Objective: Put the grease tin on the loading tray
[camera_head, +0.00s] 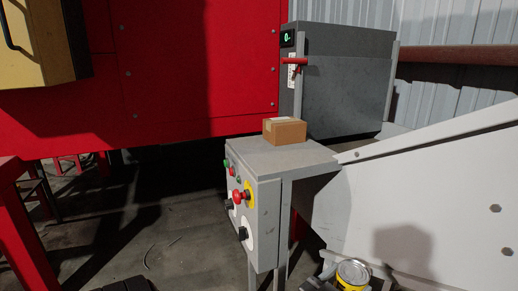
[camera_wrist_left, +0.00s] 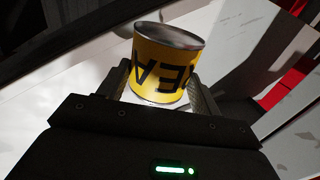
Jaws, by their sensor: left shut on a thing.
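The grease tin is a yellow can with black lettering and a bare metal lid. In the head view the grease tin (camera_head: 352,274) is at the bottom edge, right of centre, partly cut off by the frame. My left gripper (camera_head: 345,283) is around it there. In the left wrist view the grease tin (camera_wrist_left: 165,68) sits between both fingers of my left gripper (camera_wrist_left: 162,88), which is shut on it. The tin looks tilted in that view. I cannot make out a loading tray for certain. My right gripper is not in view.
A grey control box (camera_head: 262,205) with buttons and a red emergency stop stands left of the tin. A small cardboard box (camera_head: 285,131) lies on its top. A sloping white panel (camera_head: 430,200) is on the right. A red machine wall (camera_head: 190,70) and a grey cabinet (camera_head: 345,80) stand behind.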

